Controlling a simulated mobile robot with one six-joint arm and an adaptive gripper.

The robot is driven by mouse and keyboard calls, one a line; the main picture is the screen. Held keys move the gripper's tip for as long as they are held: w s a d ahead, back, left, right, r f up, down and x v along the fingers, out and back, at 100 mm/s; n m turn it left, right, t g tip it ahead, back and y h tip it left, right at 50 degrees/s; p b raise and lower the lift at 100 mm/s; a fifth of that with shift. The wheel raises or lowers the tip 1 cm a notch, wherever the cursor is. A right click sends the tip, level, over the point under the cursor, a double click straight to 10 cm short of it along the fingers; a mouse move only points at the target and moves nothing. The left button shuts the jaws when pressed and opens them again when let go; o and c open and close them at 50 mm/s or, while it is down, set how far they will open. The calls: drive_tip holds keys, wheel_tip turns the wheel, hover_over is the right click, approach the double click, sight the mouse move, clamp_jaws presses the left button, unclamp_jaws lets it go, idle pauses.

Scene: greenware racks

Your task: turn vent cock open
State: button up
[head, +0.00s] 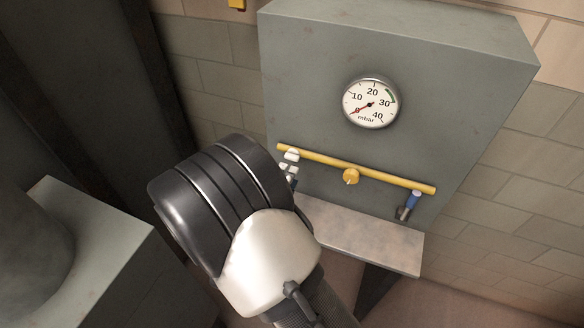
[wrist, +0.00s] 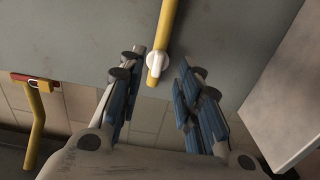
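A yellow pipe (head: 385,178) runs across the grey cabinet front. A white round fitting (head: 292,154) sits near its left end. A small yellow knob (head: 351,176) is at its middle and a blue-handled cock (head: 412,201) at its right end. No label shows which is the vent cock. In the wrist view the white fitting (wrist: 157,59) and yellow pipe (wrist: 166,22) lie ahead between my fingertips. My gripper (wrist: 161,68) is open, with blue-padded fingers on either side, apparently holding nothing. In the head view my wrist hides most of the gripper.
A round mbar gauge (head: 371,102) on the cabinet (head: 450,60) has its red needle near 0. A pale ledge (head: 375,240) juts out below the pipe. In the wrist view a yellow pipe with a red bar (wrist: 33,80) stands at left. Brick wall lies behind.

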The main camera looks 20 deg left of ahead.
drive_tip(key=s, duration=0.6)
drive_tip(key=shift+s+a, duration=0.25)
drive_tip(key=shift+s, duration=0.05)
drive_tip(key=shift+w, duration=0.1)
